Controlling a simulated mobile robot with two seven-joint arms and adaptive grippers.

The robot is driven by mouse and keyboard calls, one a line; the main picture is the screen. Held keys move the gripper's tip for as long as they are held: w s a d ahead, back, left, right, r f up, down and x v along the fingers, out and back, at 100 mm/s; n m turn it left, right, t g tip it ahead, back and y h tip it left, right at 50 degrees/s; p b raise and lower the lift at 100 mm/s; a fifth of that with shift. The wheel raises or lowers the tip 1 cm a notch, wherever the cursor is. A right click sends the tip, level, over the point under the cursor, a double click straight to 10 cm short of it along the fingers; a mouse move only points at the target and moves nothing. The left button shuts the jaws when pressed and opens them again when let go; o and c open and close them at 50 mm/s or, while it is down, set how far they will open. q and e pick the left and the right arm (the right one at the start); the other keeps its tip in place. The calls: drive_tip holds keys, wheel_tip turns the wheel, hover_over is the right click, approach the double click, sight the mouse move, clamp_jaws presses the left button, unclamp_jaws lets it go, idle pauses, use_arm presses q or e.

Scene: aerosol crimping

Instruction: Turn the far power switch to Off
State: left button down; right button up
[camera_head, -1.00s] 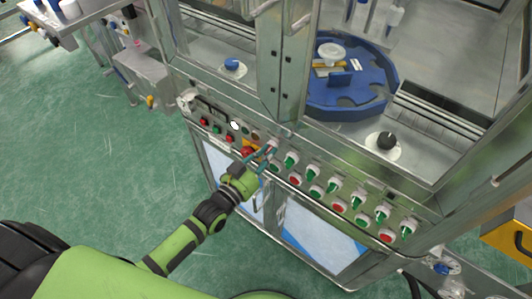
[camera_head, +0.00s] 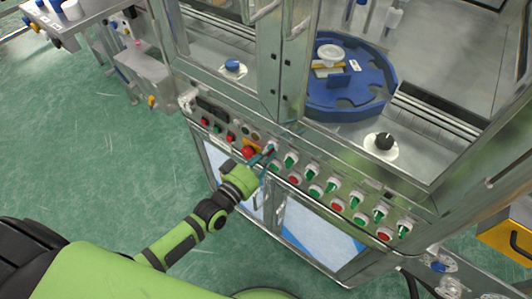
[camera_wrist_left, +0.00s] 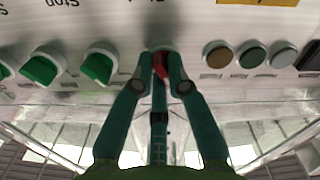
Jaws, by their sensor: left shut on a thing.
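The far power switch (camera_head: 269,147) is a small knob at the left end of the row of rotary switches on the machine's front panel. My left gripper (camera_head: 267,157) reaches up to it from below, and its teal fingers partly hide it. In the left wrist view my left gripper (camera_wrist_left: 162,64) has its fingertips closed around the red part of the switch (camera_wrist_left: 161,68), with a white collar behind. The switch's exact angle is hard to read. My right gripper is not in view.
Green rotary switches (camera_head: 290,160) follow to the right, with red and green round buttons below. A red emergency stop (camera_head: 248,152) sits close left of my fingers. Glass doors and a blue turntable (camera_head: 340,100) are above the panel. Green floor lies open at left.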

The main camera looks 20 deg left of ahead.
use_arm(q)
drive_tip(key=shift+n, duration=0.5)
drive_tip(key=c, duration=1.2)
unclamp_jaws()
drive_tip(key=shift+s, duration=0.1)
drive_tip(key=v, duration=1.2)
